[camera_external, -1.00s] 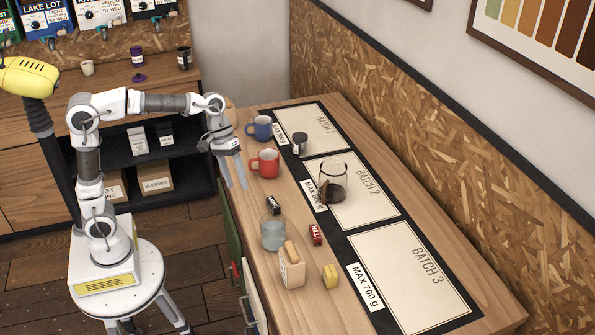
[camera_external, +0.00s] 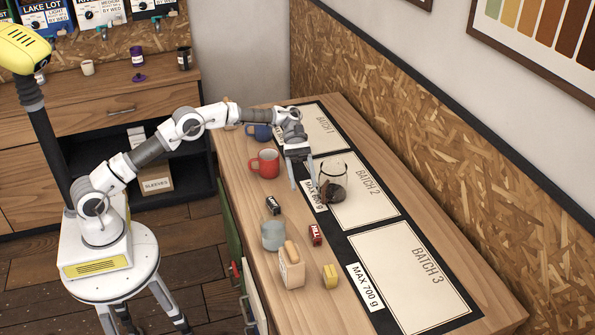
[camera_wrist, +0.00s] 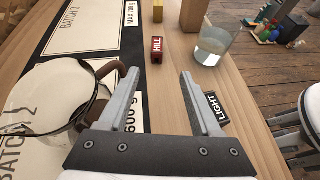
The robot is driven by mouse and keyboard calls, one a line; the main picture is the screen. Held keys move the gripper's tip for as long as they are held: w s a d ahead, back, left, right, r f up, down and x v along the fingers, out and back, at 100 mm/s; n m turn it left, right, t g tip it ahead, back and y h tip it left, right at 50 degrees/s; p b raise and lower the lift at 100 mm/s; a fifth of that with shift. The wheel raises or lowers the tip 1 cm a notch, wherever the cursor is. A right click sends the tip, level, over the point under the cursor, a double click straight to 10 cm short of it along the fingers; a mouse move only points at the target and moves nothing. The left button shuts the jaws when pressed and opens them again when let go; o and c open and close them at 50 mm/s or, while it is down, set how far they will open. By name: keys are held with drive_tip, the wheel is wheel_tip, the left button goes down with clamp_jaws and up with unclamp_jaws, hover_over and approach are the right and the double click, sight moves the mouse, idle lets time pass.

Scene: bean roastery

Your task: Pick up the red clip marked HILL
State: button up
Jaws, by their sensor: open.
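The red clip marked HILL (camera_external: 315,235) lies on the wooden counter, beside the dark mat's edge. In the wrist view the red clip (camera_wrist: 157,49) shows ahead of my fingers, roughly between their lines, with its white lettering visible. My gripper (camera_external: 302,186) is open and empty, its fingers pointing down over the counter near the MAX 600 g label. In the wrist view my gripper (camera_wrist: 157,80) has its two fingers wide apart. The clip is apart from both fingers.
A glass vessel (camera_external: 333,172) with dark contents stands right of my gripper. A black clip (camera_external: 273,205), marked LIGHT in the wrist view (camera_wrist: 214,108), a clear glass (camera_external: 272,237), a wooden block-like container (camera_external: 291,270) and a yellow clip (camera_external: 331,276) surround the red clip. A red mug (camera_external: 264,163) stands left.

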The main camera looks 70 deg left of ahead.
sight(314, 227)
drive_tip(key=shift+w+a+f+n+h, duration=0.2)
drive_tip(key=shift+w+f+n+h, duration=0.1)
drive_tip(key=shift+f, duration=0.05)
drive_tip(key=shift+d+f, duration=0.15)
drive_tip(key=b+x, duration=0.2)
drive_tip(key=x, duration=1.5)
clamp_jaws()
